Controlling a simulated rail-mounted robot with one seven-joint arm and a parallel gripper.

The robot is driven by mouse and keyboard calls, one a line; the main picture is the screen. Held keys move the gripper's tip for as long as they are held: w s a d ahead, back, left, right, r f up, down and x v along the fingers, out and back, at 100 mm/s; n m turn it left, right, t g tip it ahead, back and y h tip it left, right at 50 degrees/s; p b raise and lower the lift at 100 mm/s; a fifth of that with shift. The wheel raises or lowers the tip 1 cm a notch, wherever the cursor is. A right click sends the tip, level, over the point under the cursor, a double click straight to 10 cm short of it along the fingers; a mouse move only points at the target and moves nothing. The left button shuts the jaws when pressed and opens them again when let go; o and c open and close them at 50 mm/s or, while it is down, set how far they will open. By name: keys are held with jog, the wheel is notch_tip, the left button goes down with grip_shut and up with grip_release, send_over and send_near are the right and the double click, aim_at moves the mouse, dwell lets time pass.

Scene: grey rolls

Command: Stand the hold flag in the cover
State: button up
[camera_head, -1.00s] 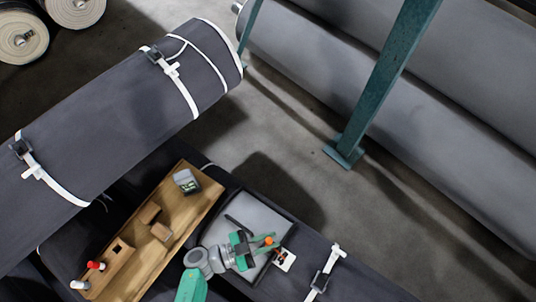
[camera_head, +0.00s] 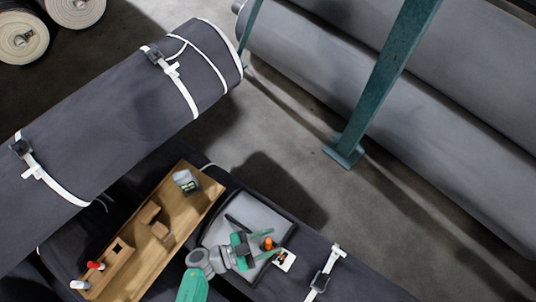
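My gripper (camera_head: 264,243), with green fingers, is low over the right part of a grey tray (camera_head: 218,228). Its fingers are apart, on either side of a small orange piece (camera_head: 268,243); I see no clear contact. A white card with black and orange marks (camera_head: 284,260) lies beside the tray, near the lower finger. I cannot tell for sure whether the orange piece or the card belongs to the hold flag. A dark slim bar (camera_head: 238,224) lies in the grey tray. I cannot make out which thing is the cover.
A wooden tray (camera_head: 188,221) to the left holds small wooden blocks (camera_head: 149,212), a longer block with a square hole (camera_head: 117,248), a clear box (camera_head: 185,182) and a red-topped piece (camera_head: 95,266). A large strapped dark roll (camera_head: 115,105) lies behind. A teal post (camera_head: 375,95) stands right.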

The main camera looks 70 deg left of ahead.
jog(key=shift+s, duration=0.1)
jog(key=s+p, duration=0.1)
jog(key=s, duration=0.6)
jog(key=shift+s, duration=0.3)
